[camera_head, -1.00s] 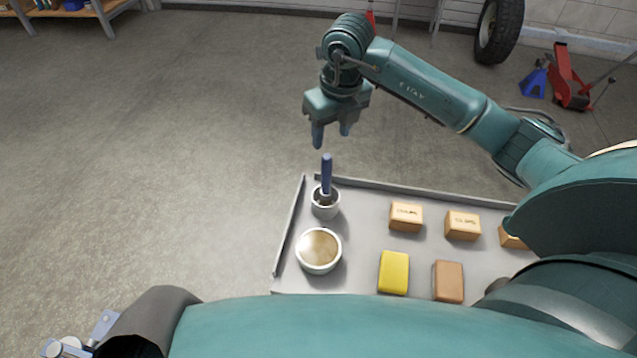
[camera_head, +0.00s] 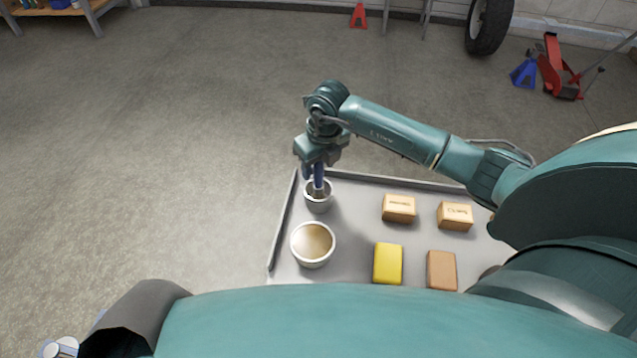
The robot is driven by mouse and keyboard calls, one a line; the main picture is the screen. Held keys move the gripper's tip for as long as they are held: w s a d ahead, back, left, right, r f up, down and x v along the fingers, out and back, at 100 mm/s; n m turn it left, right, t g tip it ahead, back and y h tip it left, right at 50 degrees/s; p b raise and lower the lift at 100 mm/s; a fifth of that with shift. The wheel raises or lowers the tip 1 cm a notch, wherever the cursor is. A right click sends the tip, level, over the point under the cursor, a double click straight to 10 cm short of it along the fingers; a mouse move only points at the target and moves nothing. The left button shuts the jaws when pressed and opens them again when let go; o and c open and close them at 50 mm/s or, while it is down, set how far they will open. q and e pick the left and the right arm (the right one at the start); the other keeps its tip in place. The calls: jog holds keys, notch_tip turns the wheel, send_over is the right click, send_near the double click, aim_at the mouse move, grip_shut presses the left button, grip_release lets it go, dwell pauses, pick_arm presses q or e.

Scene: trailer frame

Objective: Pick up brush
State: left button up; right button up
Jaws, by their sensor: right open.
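The brush (camera_head: 319,183) has a blue handle and stands upright in a small grey cup (camera_head: 318,201) at the back left of the grey tray (camera_head: 345,248). My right gripper (camera_head: 314,175) points down over the cup, with its fingers around or beside the upper handle. It is open; whether a finger touches the handle cannot be told. The gripper hides the top of the handle. My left gripper (camera_head: 62,347) shows only in part at the bottom left corner, and its jaws cannot be made out.
A bowl of brown liquid (camera_head: 313,243) stands in front of the cup. Two small labelled boxes (camera_head: 399,208) (camera_head: 455,216), a yellow sponge (camera_head: 388,263) and a brown block (camera_head: 441,269) lie to the right. Free floor lies left of the tray.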

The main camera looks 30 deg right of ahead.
jog(key=shift+f, duration=0.1)
jog(key=shift+c, duration=0.3)
grip_shut()
